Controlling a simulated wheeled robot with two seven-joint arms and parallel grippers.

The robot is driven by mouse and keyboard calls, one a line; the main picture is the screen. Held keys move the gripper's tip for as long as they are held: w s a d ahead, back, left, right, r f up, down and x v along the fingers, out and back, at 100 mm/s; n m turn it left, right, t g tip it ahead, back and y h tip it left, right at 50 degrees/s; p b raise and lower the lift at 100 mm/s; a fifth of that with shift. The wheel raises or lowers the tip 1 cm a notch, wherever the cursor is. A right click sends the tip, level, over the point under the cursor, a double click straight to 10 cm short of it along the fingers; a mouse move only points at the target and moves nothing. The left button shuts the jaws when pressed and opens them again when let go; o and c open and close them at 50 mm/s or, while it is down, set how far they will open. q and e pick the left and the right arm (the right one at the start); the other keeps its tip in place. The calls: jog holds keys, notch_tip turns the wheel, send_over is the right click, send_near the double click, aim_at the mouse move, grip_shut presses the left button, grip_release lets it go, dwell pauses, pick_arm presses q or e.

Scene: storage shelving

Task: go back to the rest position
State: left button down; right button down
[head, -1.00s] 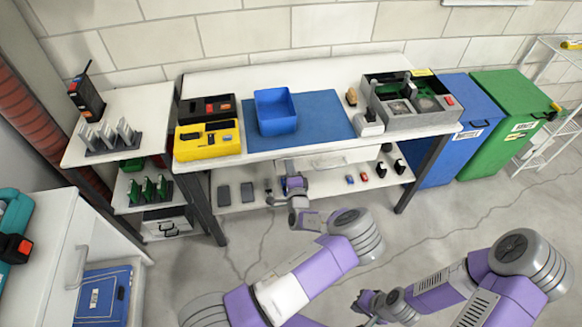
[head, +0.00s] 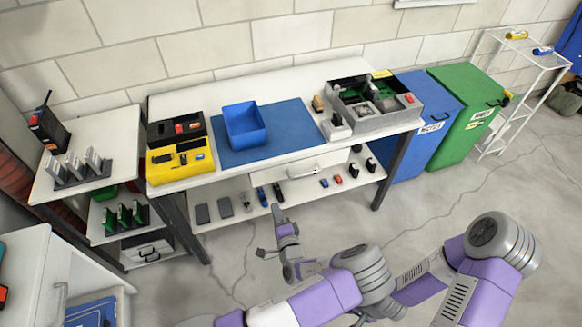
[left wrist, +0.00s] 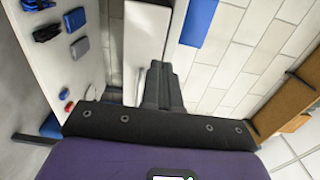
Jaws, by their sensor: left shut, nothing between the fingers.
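My left gripper (head: 278,212) is in front of the bench's lower shelf (head: 235,220), near its front edge in the picture. Its dark fingers are together and hold nothing. They also show closed in the left wrist view (left wrist: 160,85), beyond a wide black palm. My left arm comes in from the bottom and bends at a grey joint. My right arm is folded at the lower right, and I cannot make out its gripper.
The bench holds a blue bin (head: 245,125), a yellow case (head: 181,160) and a grey box of parts (head: 375,104). Several small devices lie on the lower shelf. Blue (head: 425,125) and green (head: 468,115) wheeled bins stand right of it.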

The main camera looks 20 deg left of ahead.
pick_arm(q)
jog(key=s+f+n+g+h+p, duration=0.2)
jog(key=s+f+n+g+h, duration=0.3)
jog(key=s+f+n+g, duration=0.6)
jog(key=s+d+r+n+g+h+p, duration=0.2)
jog(key=s+d+r+h, duration=0.3)
jog(key=s+d+h, duration=0.3)
jog(key=shift+s+d+n+g+h, duration=0.4)
jog(key=shift+s+g+h, duration=0.25)
jog(key=shift+s, duration=0.2)
